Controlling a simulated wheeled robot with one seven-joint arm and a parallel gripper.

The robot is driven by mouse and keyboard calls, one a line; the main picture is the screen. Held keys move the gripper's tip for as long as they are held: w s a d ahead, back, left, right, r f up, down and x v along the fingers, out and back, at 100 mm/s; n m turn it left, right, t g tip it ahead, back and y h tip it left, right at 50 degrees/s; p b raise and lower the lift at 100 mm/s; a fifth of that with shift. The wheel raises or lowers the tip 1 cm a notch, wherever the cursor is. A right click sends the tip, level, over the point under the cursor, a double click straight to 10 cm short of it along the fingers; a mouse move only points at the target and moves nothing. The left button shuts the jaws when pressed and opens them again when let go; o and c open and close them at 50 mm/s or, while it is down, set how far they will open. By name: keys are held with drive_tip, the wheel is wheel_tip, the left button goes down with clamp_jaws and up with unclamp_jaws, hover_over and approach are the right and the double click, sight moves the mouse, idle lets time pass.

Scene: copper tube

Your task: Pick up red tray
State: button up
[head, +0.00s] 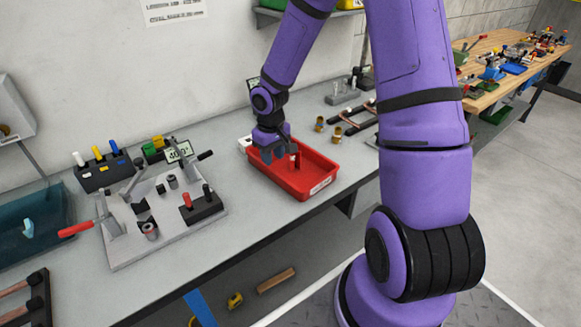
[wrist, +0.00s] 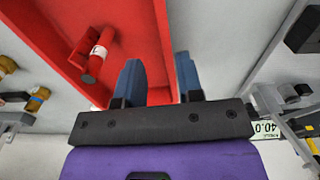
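The red tray (head: 318,184) sits on the grey workbench, with a pale label on its front wall. A red cylindrical part with a white band (head: 297,161) stands out inside it; the part also shows in the wrist view (wrist: 97,55). I cannot tell whether either finger touches the wall.
A metal fixture plate with clamps (head: 160,215) stands left of the tray. A small display reading about 40 (head: 180,152) is behind it. Brass fittings (head: 337,135) and a black rack with copper tubes (head: 355,118) lie right of the tray. The bench's front edge runs close by.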

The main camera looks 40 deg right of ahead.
sight(272, 180)
drive_tip(key=shift+a+f, duration=0.15)
drive_tip(key=shift+f, duration=1.65)
drive_tip(key=shift+a+f, duration=0.1)
drive_tip(key=shift+f, duration=1.65)
clamp_jaws()
